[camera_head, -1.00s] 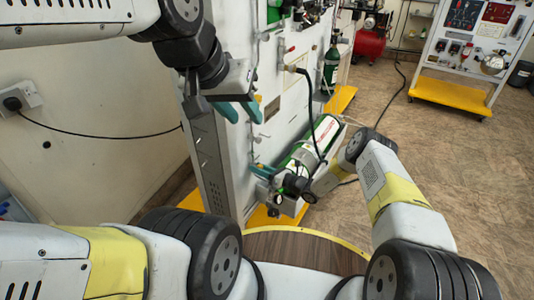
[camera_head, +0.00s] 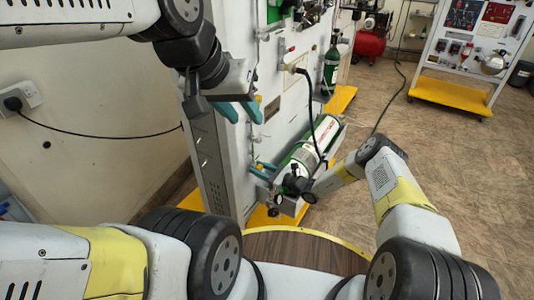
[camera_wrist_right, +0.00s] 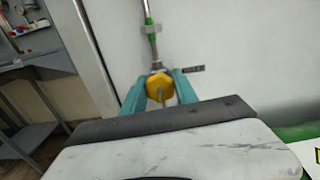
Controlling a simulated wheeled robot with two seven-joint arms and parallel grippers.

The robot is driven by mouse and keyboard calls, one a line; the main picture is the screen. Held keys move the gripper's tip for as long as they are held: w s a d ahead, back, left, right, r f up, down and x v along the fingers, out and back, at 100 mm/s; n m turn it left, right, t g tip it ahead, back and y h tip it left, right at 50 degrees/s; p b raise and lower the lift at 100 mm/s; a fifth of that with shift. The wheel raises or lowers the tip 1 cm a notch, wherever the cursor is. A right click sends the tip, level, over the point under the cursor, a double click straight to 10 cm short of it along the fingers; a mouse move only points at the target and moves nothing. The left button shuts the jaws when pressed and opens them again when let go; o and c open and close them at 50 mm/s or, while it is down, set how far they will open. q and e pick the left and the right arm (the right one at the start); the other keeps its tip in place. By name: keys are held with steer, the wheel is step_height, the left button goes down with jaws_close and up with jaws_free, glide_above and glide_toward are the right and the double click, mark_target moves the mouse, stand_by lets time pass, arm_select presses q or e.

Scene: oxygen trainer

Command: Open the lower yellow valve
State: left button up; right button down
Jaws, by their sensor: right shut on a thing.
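The lower yellow valve (camera_wrist_right: 157,88) is a yellow knob at the end of a thin pipe with a green band in the right wrist view. My right gripper (camera_wrist_right: 159,94) has its teal fingers on either side of the knob and is shut on it. In the head view my right gripper (camera_head: 263,170) is at the low part of the white panel, and its fingers largely hide the valve. My left gripper (camera_head: 240,111) is higher, at the panel's near edge, with its teal fingers apart and empty. An upper yellow knob (camera_head: 258,98) shows just beyond it.
A green and white cylinder (camera_head: 318,145) lies in a holder beside my right wrist. A yellow-based tool stand (camera_head: 452,93) is at the back right. The brown floor on the right is clear.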

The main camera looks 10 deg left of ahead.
steer(key=shift+n, duration=1.1)
steer(key=c, duration=0.9)
jaws_free()
steer(key=shift+c, duration=0.2)
steer(key=shift+d, duration=0.15)
steer(key=v, duration=0.7)
steer(key=shift+s+d, duration=0.15)
steer(key=shift+d, duration=0.1)
